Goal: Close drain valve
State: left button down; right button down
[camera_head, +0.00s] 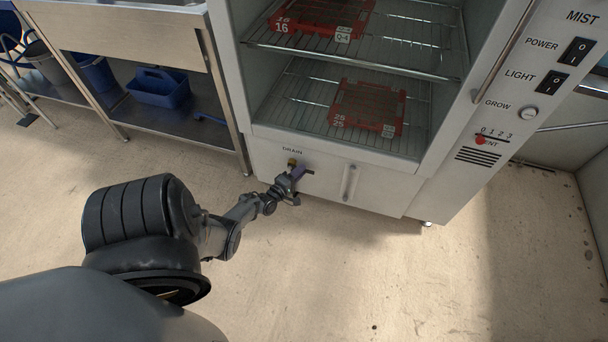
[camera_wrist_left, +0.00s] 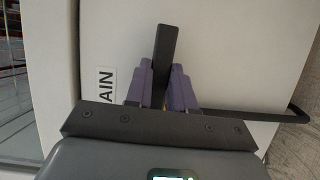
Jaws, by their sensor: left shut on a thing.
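The drain valve (camera_head: 292,162) sits under the DRAIN label on the lower front panel of the white cabinet (camera_head: 330,180). A brass-coloured part of it shows beside my left gripper (camera_head: 298,173). In the left wrist view the valve's black lever (camera_wrist_left: 163,55) stands between the purple fingers of my left gripper (camera_wrist_left: 160,90), which is shut on it. The lever's free end sticks out beyond the fingertips. The valve body is mostly hidden behind the gripper. My right gripper is in neither view.
A vertical handle (camera_head: 349,183) is on the panel right of the valve. Red trays (camera_head: 368,108) lie on wire shelves above. A steel bench (camera_head: 150,45) with a blue caddy (camera_head: 160,88) stands at the left. The floor (camera_head: 330,270) in front is clear.

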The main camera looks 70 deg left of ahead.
pick_arm(q)
jog(key=shift+r+n, duration=0.15)
jog(key=shift+n, duration=0.15)
jog(key=c, duration=1)
grip_release()
jog(key=shift+o, duration=0.2)
jog(key=shift+s, duration=0.1)
jog(key=p+v, duration=0.4)
jog(key=v, duration=0.6)
jog(key=shift+s+d, duration=0.3)
